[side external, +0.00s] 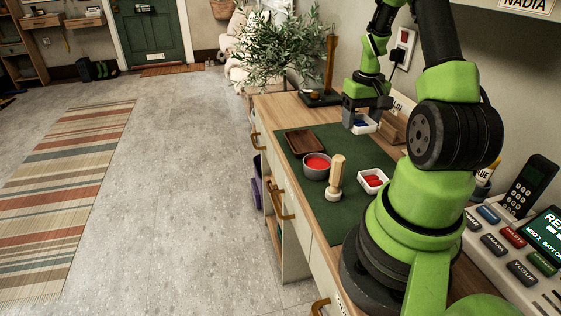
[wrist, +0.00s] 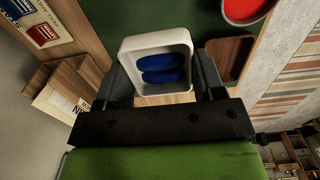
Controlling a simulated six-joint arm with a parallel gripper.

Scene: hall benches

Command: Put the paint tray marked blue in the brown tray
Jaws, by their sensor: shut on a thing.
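The paint tray marked blue is a small white tray (side external: 364,127) with blue inside, at the far right part of the green mat. In the wrist view the white tray (wrist: 184,40) shows two blue pads, between my fingers. My gripper (side external: 362,118) points down and is shut on this tray; whether the tray touches the mat is hard to tell. The brown tray (side external: 305,141) lies flat and empty on the mat, to the left of my gripper. Part of it also shows in the wrist view (wrist: 230,56).
A grey bowl of red paint (side external: 316,167), an upright wooden-handled tool (side external: 336,178) and a white tray with red (side external: 373,181) stand on the green mat (side external: 351,206). A plant (side external: 285,48) and a dark stand (side external: 320,98) are behind. A wooden holder (side external: 393,128) stands near the wall.

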